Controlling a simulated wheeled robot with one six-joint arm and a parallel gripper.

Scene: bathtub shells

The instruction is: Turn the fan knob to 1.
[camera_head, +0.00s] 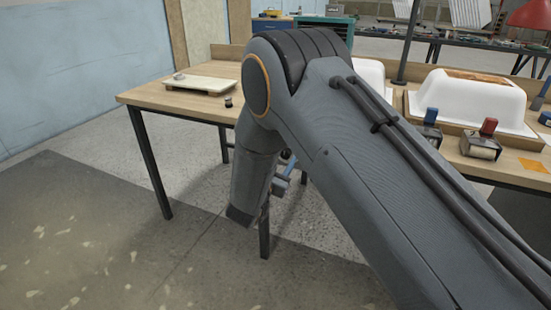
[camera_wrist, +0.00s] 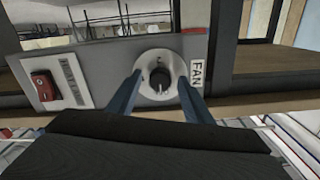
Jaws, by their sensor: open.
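The fan knob (camera_wrist: 160,75) shows in the wrist view as a dark centre on a round, pale dial, mounted on a grey panel (camera_wrist: 110,62). A white label reading FAN (camera_wrist: 197,73) is to its right. The dial's markings are too small to read, so its setting cannot be told. My gripper (camera_wrist: 160,82) is open, with one blue finger on each side of the knob. I cannot tell whether the fingers touch it. In the head view my gripper (camera_head: 286,172) is mostly hidden behind my arm, and the knob does not show.
A red switch (camera_wrist: 45,88) is on the panel left of the knob. In the head view a wooden workbench (camera_head: 150,96) holds a pale board (camera_head: 201,84), white tub shells (camera_head: 465,98) and small tools. Clear floor lies at the front left.

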